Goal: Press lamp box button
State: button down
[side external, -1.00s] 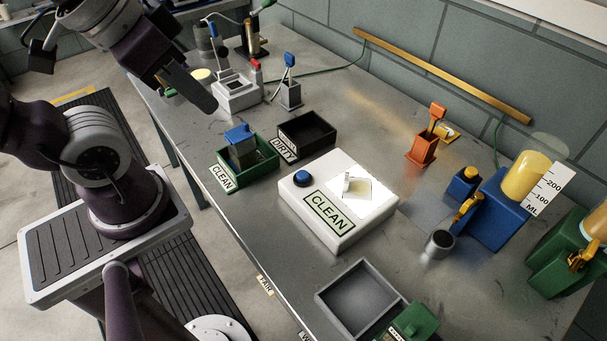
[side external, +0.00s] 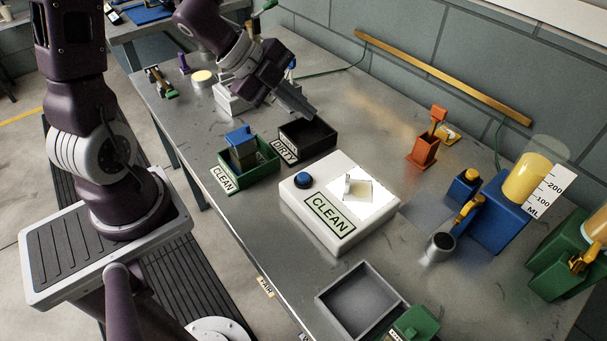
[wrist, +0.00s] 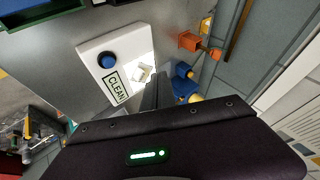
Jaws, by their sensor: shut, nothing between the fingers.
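The lamp box (side external: 318,228) is a white box with a CLEAN label, a lit white panel and a blue round button (side external: 303,180) at its left corner. In the wrist view the lamp box (wrist: 92,62) lies ahead at upper left, with its blue button (wrist: 107,61) in plain sight. My gripper (side external: 311,114) is shut and empty, above the black DIRTY tray and behind the lamp box. It is apart from the button. In the wrist view my gripper's fingers (wrist: 155,92) point up near the lit panel's edge.
A green CLEAN tray (side external: 262,172) holding a blue-topped block and a black DIRTY tray (side external: 318,150) stand beside the lamp box. A grey tray (side external: 345,310) is in front. An orange holder (side external: 422,150) and blue tank stand (side external: 500,215) are at right. Bare table lies between.

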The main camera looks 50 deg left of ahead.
aim_at(299, 175)
jog(key=s+d+f+m+g+h, duration=0.1)
jog(key=s+d+m+g+h, duration=0.1)
jog(key=s, duration=0.1)
jog(key=shift+d+f+h, duration=0.25)
jog(key=shift+f+h, duration=0.1)
jog(key=shift+h, duration=0.05)
jog(key=shift+f, duration=0.1)
jog(key=shift+f, duration=4.3)
jog(key=shift+f, duration=0.1)
jog(key=shift+f, duration=0.3)
jog(key=shift+f, duration=0.5)
jog(key=shift+r, duration=0.9)
